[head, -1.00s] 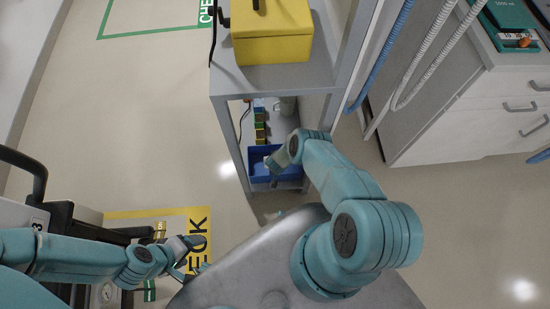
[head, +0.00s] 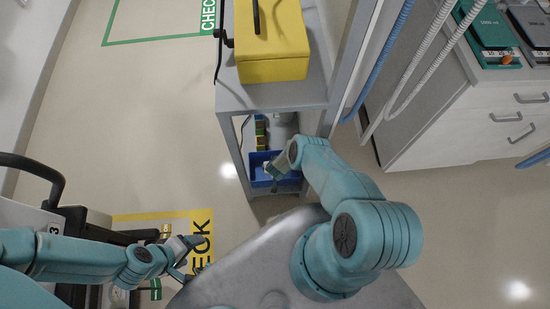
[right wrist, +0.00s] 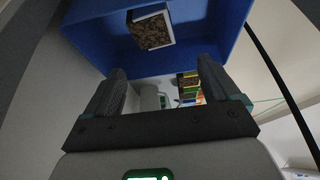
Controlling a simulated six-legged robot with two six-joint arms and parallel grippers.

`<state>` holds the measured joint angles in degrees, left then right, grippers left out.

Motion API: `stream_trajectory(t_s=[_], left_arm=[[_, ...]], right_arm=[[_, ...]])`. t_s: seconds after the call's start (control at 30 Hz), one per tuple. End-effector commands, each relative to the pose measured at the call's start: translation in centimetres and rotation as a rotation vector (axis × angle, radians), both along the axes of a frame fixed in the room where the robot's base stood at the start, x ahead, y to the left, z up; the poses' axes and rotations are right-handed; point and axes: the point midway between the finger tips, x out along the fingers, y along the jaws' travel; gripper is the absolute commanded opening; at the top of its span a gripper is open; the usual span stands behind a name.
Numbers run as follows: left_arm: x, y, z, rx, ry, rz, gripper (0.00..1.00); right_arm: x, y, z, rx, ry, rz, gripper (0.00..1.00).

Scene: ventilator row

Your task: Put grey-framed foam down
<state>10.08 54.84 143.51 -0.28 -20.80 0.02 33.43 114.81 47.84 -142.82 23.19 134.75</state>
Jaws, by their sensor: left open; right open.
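The grey-framed foam (right wrist: 151,28), a dark speckled filter block with a pale frame, lies inside a blue bin (right wrist: 205,62) at the top of the right wrist view. My right gripper (right wrist: 158,72) is open, with nothing between its fingers, and its tips are near the bin's wall. In the head view the right gripper (head: 276,171) is over the blue bin (head: 290,183) on the cart's lower shelf and hides part of it. My left gripper (head: 187,256) is open and empty at lower left, above the yellow floor marking.
A grey cart (head: 265,97) carries a yellow box (head: 272,58) on top. Several small coloured blocks (right wrist: 190,85) stand beyond the bin. A white drawer cabinet (head: 480,125) and hanging hoses (head: 385,60) are at right. Open floor (head: 130,110) lies left of the cart.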

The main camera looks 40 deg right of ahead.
Motion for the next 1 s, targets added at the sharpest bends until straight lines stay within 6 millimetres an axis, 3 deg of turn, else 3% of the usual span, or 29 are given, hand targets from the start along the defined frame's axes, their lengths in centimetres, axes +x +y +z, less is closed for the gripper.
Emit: stream_trajectory(t_s=[0.03,0.1,0.4,1.0], left_arm=[[0.0,0.0,2.2,0.000,0.000,0.000,0.76],[0.0,0.0,3.6,0.000,0.000,0.000,0.76],[0.0,0.0,8.1,0.000,0.000,0.000,0.76],[0.0,0.0,8.8,0.000,0.000,0.000,0.76]], right_arm=[[-0.4,0.2,1.8,0.001,0.001,-0.001,0.89],[-0.7,0.4,2.9,0.000,0.000,-0.001,0.89],[-2.3,1.3,6.4,0.000,0.001,-0.001,0.89],[-2.7,1.6,7.0,0.000,0.000,-0.001,0.89]])
